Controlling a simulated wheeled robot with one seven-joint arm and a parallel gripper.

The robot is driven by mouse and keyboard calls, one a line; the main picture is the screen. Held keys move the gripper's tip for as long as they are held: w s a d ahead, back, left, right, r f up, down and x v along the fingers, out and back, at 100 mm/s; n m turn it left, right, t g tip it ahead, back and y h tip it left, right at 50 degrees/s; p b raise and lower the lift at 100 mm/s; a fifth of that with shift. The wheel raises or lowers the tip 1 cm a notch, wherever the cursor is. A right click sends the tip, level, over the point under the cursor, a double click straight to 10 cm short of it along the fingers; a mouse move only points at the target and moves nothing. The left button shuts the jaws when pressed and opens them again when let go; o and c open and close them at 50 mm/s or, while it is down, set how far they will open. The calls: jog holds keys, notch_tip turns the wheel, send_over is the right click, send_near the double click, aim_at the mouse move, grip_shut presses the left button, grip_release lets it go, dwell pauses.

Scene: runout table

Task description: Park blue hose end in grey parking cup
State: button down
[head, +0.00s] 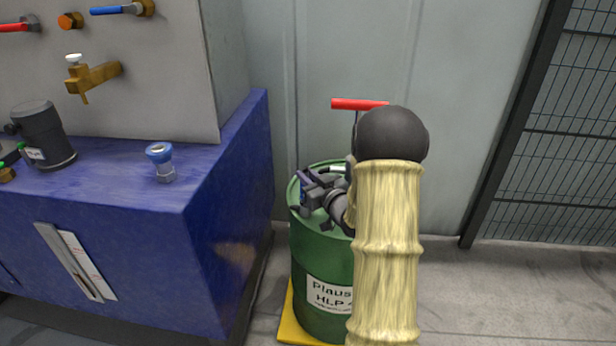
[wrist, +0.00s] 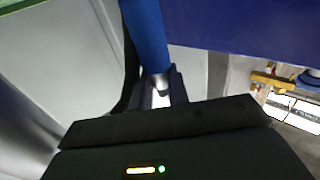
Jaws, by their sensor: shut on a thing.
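My gripper (head: 312,192) is over the top of the green drum in the head view, partly behind my arm. In the wrist view its fingers (wrist: 162,90) are shut on the blue hose end (wrist: 147,38), a blue cylinder with a pale metallic tip between them. In the head view only a small blue patch shows at the jaws. A small grey fitting with a blue ring on top (head: 162,165) stands upright on the blue bench, apart from my gripper and to its left. I cannot tell whether it is the grey parking cup; no other cup shows clearly.
The green drum (head: 312,255) stands on a yellow base beside the blue bench (head: 110,245). A red handle (head: 358,104) rises behind my arm. A dark grey cylinder (head: 45,135) stands on the bench below a brass tap (head: 92,76). A mesh fence (head: 560,130) is at right.

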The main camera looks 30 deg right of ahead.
jog(key=shift+f+b, duration=0.55)
jog(key=shift+f, duration=0.15)
jog(key=c, duration=1.3)
grip_release()
jog(key=shift+s, duration=0.15)
jog(key=s+p, duration=0.1)
jog(key=s, duration=0.4)
jog(key=s+d, duration=0.1)
jog(key=s, duration=0.5)
jog(key=s+d+p, duration=0.1)
jog(key=s, duration=0.5)
jog(key=shift+p, duration=0.35)
jog(key=shift+w, duration=0.1)
